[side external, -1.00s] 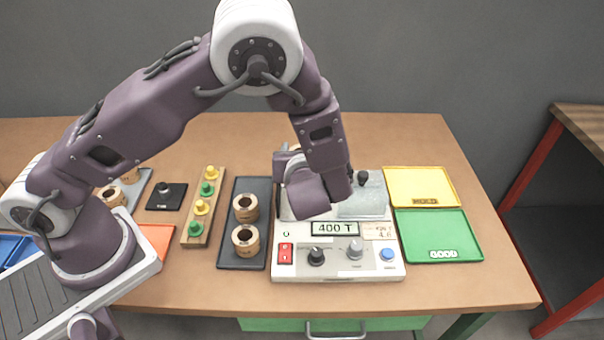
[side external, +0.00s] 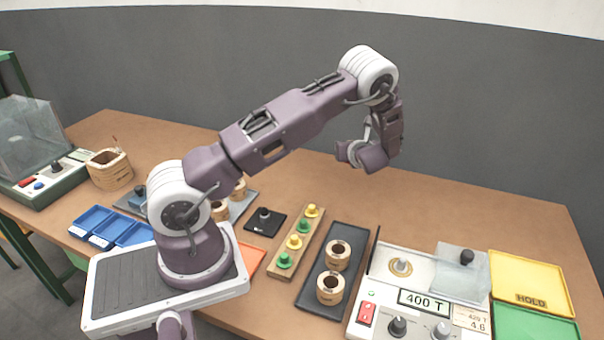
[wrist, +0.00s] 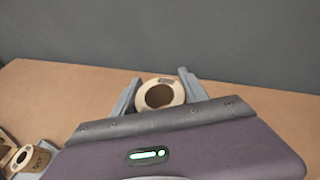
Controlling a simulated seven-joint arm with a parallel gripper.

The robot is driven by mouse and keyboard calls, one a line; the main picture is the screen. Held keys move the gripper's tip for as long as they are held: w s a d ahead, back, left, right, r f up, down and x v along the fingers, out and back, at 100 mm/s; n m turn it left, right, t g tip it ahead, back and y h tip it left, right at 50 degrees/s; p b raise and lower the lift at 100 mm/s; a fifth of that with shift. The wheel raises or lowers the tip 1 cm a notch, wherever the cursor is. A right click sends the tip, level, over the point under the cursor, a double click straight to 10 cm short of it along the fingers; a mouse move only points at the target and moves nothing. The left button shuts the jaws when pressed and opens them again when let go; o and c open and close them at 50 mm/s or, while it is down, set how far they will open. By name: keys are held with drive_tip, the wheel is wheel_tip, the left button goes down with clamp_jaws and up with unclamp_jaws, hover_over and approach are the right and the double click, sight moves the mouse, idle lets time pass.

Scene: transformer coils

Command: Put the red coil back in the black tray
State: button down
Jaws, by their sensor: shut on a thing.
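My gripper (wrist: 159,80) is shut on a tan coil (wrist: 178,92), which sits between the two grey fingers in the wrist view. No red shows on this coil; a dark label is on its upper rim. In the side view my gripper (side external: 367,155) is raised above the back of the table, and the held coil is hidden there. The long black tray (side external: 350,232) lies in front of and below my gripper. It holds two tan coils, a rear one (side external: 339,254) and a front one (side external: 330,289).
A wooden rack (side external: 300,228) with green and yellow pegs is left of the tray. A yellow HOLD tray (side external: 520,270) is far right. The back of the table is clear.

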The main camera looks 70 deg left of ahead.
hover_over(334, 175)
wheel_tip(334, 175, down, 2)
drive_tip(key=shift+g, duration=0.3)
wheel_tip(334, 175, down, 9)
drive_tip(key=c, duration=0.6)
unclamp_jaws()
drive_tip(key=shift+f, duration=0.1)
